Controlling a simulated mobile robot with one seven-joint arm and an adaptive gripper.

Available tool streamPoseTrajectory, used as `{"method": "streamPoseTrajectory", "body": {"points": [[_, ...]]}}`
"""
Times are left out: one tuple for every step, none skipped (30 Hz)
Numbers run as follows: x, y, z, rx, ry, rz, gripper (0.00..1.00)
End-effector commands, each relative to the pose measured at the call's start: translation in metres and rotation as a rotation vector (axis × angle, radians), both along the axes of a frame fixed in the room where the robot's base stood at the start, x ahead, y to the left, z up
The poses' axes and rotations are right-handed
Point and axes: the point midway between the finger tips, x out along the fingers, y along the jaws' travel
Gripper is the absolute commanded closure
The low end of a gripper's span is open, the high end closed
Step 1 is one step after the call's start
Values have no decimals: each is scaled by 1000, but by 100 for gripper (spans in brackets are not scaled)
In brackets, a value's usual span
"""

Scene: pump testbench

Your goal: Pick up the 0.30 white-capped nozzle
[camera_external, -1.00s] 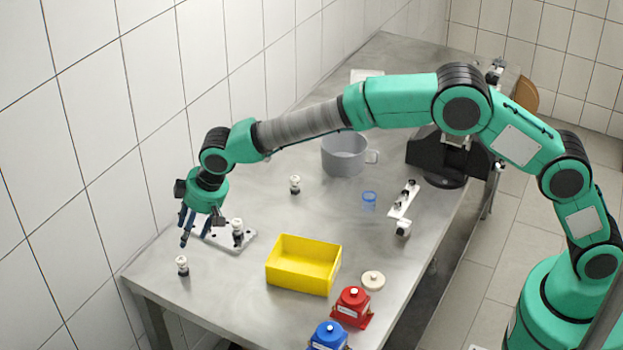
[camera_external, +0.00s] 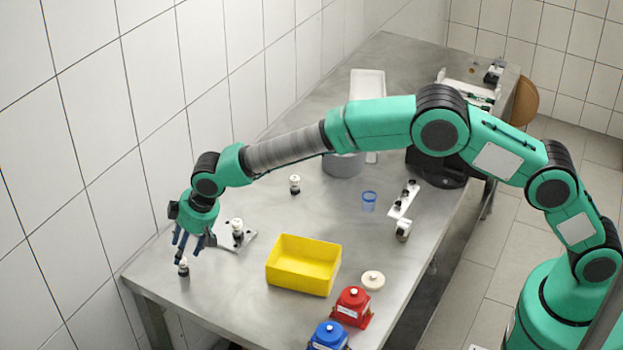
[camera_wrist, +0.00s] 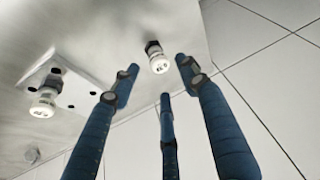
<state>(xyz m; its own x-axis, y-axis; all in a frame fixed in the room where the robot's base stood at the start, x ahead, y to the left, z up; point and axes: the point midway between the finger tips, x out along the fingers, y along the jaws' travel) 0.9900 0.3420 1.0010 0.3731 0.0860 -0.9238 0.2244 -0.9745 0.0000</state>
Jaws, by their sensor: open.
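A white-capped nozzle with a dark body (camera_external: 184,269) stands upright near the table's left front corner. In the wrist view this nozzle (camera_wrist: 158,62) shows just beyond the fingertips, in the gap between them; its cap marking is too small to read. My gripper (camera_external: 187,248) points down with its fingers spread, just above and around the cap; I cannot tell if they touch. A second white-capped nozzle (camera_external: 237,229) stands on a light holed plate (camera_external: 226,249); both show left in the wrist view (camera_wrist: 43,103). A third (camera_external: 295,184) stands farther back on bare table.
A yellow bin (camera_external: 302,265) stands right of my gripper. The tiled wall (camera_external: 110,130) is close on the left. Bare table lies around the near nozzle.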

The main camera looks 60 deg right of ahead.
Motion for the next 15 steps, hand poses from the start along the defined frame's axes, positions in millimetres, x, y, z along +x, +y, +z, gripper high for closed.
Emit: {"method": "streamPoseTrajectory", "body": {"points": [[0,0,-2,0,1,0,55],[1,1,-4,0,1,0,55],[1,1,-7,0,1,0,55],[2,1,-9,0,1,0,55],[2,2,-12,0,2,0,55],[4,3,-15,0,1,0,55],[5,3,-19,0,1,0,55],[6,4,-22,0,1,0,55],[7,5,-27,0,1,0,55],[8,6,-31,0,2,0,55],[9,6,-35,0,2,0,55],[11,6,-38,0,2,0,55],[12,6,-40,0,2,0,55],[13,7,-43,0,2,0,55],[14,7,-45,0,2,0,55]]}}
